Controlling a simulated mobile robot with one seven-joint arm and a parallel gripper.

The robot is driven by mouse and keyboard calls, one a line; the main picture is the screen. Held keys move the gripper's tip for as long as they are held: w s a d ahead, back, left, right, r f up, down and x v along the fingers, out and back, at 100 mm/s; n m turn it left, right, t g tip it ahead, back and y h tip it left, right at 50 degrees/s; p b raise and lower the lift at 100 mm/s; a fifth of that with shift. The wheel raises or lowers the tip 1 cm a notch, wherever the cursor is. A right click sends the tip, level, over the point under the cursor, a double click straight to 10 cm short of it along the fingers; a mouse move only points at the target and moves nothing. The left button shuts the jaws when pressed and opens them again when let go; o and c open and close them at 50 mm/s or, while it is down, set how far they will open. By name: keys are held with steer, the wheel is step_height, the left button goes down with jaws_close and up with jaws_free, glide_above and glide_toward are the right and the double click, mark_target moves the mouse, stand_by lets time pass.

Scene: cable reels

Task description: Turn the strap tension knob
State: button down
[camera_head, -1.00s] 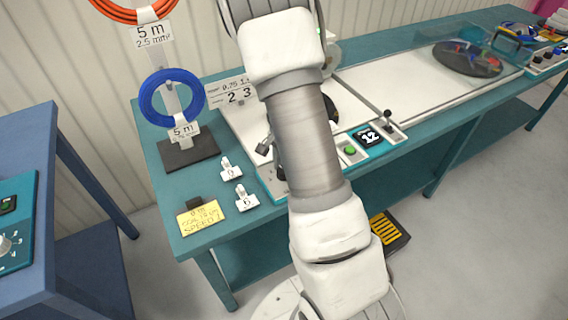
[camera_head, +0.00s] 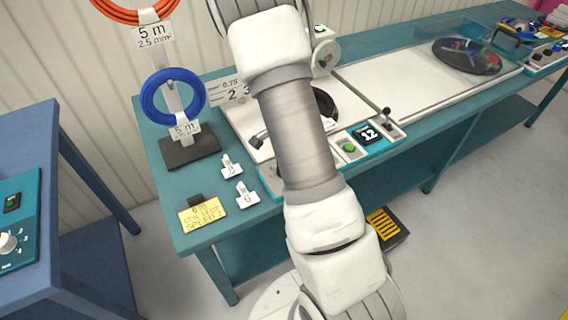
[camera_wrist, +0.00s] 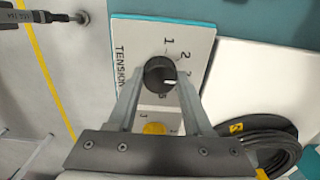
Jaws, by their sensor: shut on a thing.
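The tension knob (camera_wrist: 159,75) is black and round with a white pointer line. In the wrist view it sits on a white panel (camera_wrist: 130,42) marked TENSION, with numbers around the knob. The pointer is toward the right, between the 2 and the 5; the number beside it is hard to read. My gripper (camera_wrist: 160,80) has a finger on each side of the knob and is shut on it. In the head view my arm hides the gripper and the knob.
A yellow knob (camera_wrist: 154,128) sits just below on the panel. A black cable coil (camera_wrist: 268,140) lies to the right. In the head view the teal bench (camera_head: 200,225) carries a blue cable reel (camera_head: 172,95), a yellow note (camera_head: 203,214) and a green button (camera_head: 349,147).

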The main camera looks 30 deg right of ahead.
steer(key=shift+c, duration=1.6)
jaws_free()
steer(key=shift+r, duration=0.1)
step_height(320, 180, up, 17)
steer(key=p, duration=0.2)
steer(key=shift+r, duration=0.15)
